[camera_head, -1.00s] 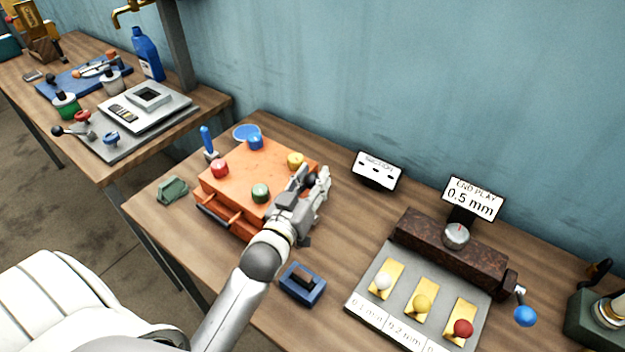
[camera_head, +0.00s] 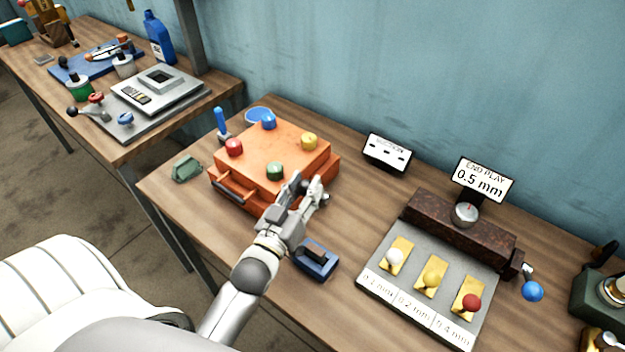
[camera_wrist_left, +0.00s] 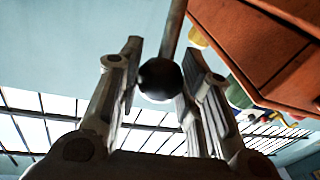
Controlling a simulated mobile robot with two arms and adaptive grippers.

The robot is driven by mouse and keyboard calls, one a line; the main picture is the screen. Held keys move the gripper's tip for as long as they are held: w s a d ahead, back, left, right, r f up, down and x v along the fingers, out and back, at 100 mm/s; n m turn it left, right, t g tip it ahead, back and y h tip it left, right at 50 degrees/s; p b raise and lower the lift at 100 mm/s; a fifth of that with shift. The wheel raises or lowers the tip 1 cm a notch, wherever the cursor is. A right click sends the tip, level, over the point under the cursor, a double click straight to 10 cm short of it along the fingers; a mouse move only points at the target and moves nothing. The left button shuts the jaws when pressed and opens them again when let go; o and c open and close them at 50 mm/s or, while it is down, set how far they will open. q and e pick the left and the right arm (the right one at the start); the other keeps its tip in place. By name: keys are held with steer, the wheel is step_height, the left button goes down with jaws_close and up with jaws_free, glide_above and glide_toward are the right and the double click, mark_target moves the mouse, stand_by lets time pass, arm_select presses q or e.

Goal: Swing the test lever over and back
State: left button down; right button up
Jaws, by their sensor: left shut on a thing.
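The orange box (camera_head: 262,160) stands on the near bench with red, blue, yellow and green knobs on top. My left gripper (camera_head: 308,190) is at its front right side. In the left wrist view, a black ball knob (camera_wrist_left: 160,80) on a grey rod (camera_wrist_left: 173,30) sits between the fingers of my left gripper (camera_wrist_left: 158,85); I take it as the test lever. The gripper is shut on this knob. In the head view the fingers mostly hide the lever and its foot. The box also shows in the wrist view (camera_wrist_left: 255,50). My right gripper is not in view.
A blue switch block (camera_head: 316,260) lies just below the gripper. A grey plate with brass levers (camera_head: 430,278), a brown gauge block (camera_head: 465,235) and an "END PLAY 0.5 mm" sign (camera_head: 483,180) stand to the right. A small "SUCTION" panel (camera_head: 387,152) is behind.

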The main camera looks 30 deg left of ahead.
arm_select(q)
steer(key=shift+s+a+f+t+b, duration=0.1)
steer(key=shift+s+f+t+b, duration=0.3)
steer(key=shift+f, duration=0.35)
steer(key=shift+s+a+f+b, duration=0.2)
steer(key=shift+s+f+b, duration=0.25)
steer(key=shift+s+f, duration=0.85)
steer(key=shift+s, duration=0.15)
steer(key=c, duration=1)
jaws_free()
steer(key=shift+r, duration=0.1)
steer(key=shift+r, duration=0.1)
steer(key=s, duration=0.4)
steer(key=s+f, duration=0.1)
steer(key=s, duration=0.6)
steer(key=shift+s+d+f, duration=0.3)
steer(key=shift+s+d, duration=0.05)
steer(key=shift+s, duration=0.05)
